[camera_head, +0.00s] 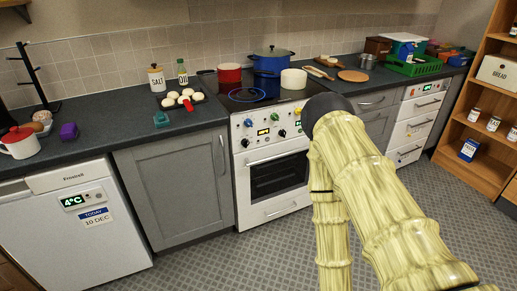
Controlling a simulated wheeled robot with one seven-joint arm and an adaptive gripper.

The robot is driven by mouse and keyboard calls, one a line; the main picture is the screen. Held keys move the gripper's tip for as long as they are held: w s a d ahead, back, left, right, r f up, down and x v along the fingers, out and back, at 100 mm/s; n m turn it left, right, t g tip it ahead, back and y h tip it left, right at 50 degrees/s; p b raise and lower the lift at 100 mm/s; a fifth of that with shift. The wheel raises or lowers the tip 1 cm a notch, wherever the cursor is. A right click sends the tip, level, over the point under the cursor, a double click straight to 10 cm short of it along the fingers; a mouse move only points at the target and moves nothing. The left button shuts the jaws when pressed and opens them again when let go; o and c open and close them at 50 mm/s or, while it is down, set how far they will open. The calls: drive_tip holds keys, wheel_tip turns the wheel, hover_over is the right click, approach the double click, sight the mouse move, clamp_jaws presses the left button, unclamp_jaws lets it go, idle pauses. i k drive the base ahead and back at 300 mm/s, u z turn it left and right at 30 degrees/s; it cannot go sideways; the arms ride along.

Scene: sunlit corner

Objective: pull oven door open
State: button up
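The white oven (247,200) stands between grey cabinets in the middle of the view. Its door has a dark window (279,175) and looks shut. A pale handle bar (272,157) runs across the top of the door, and its right end is close to my arm in the picture. The knobs and a lit display (263,132) sit above the door. My yellow-green arm covers the area right of the oven and part of its right edge. My gripper is not visible.
The hob holds a red pot (229,74), a blue pot (271,60) and a cream pot (293,79). A tray of pale rounds (181,98) is left of it. A white fridge (85,225) stands at left. The patterned floor (225,260) before the oven is clear.

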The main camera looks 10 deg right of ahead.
sight(241, 162)
drive_tip(key=z, duration=0.15)
drive_tip(key=i, duration=0.9)
drive_tip(key=z, duration=0.55)
